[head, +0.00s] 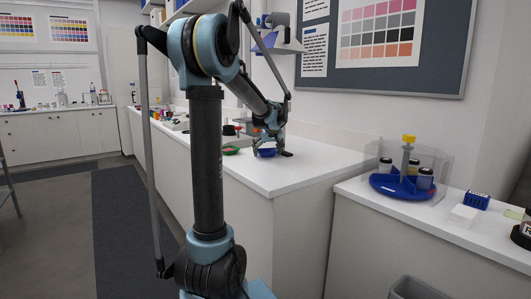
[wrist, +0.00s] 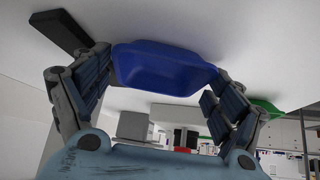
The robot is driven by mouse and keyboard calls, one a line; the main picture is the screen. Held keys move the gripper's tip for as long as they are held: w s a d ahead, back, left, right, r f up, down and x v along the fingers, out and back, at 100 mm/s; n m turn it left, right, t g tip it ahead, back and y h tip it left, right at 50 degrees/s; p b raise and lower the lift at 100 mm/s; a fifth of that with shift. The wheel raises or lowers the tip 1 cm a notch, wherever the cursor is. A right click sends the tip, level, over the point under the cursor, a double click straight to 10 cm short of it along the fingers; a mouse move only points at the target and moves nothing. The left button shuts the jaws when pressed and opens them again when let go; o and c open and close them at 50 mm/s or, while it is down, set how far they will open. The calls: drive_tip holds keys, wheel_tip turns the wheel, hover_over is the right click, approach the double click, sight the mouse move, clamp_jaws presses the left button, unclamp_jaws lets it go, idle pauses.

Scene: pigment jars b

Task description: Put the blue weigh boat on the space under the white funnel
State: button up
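The blue weigh boat (head: 267,152) is on the white counter by my gripper (head: 268,143). In the wrist view the blue weigh boat (wrist: 165,68) lies between the two spread fingers of my gripper (wrist: 158,80). The left finger is close to its edge, and the right finger is near its other end. I cannot tell whether either finger touches it. The gripper looks open, not closed on the boat. I cannot make out the white funnel or the space under it in either view.
A green dish (head: 230,150) lies left of the boat; a green edge (wrist: 266,106) shows in the wrist view. A black object (head: 287,153) lies just right of the boat. The counter (head: 310,165) is clear farther right. A blue jar carousel (head: 400,187) stands on the right counter.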

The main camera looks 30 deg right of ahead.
idle(0.3)
drive_tip(key=v, duration=1.2)
drive_tip(key=shift+n+g+y, duration=0.4)
drive_tip(key=shift+n+y, duration=0.2)
drive_tip(key=shift+y, duration=0.2)
drive_tip(key=a+f, duration=0.1)
drive_tip(key=a, duration=0.4)
drive_tip(key=a+f, duration=0.1)
drive_tip(key=a, duration=0.4)
drive_tip(key=a+f, duration=0.2)
drive_tip(key=a, duration=0.4)
drive_tip(key=shift+s+a+f, duration=0.15)
drive_tip(key=shift+s, duration=0.1)
drive_tip(key=s+a+f+n+g, duration=0.1)
drive_tip(key=s+a+f, duration=0.3)
drive_tip(key=a, duration=0.3)
drive_tip(key=s+a+f+g+y, duration=0.1)
drive_tip(key=s+a+f, duration=0.4)
drive_tip(key=a, duration=0.3)
drive_tip(key=s+a+f+n+g, duration=0.1)
drive_tip(key=s+a+f, duration=0.3)
drive_tip(key=a, duration=0.3)
drive_tip(key=s+a+f+g, duration=0.1)
drive_tip(key=s+a+f, duration=0.4)
drive_tip(key=s+f, duration=0.4)
drive_tip(key=shift+s+n, duration=0.3)
drive_tip(key=shift+s, duration=0.25)
drive_tip(key=shift+f, duration=0.15)
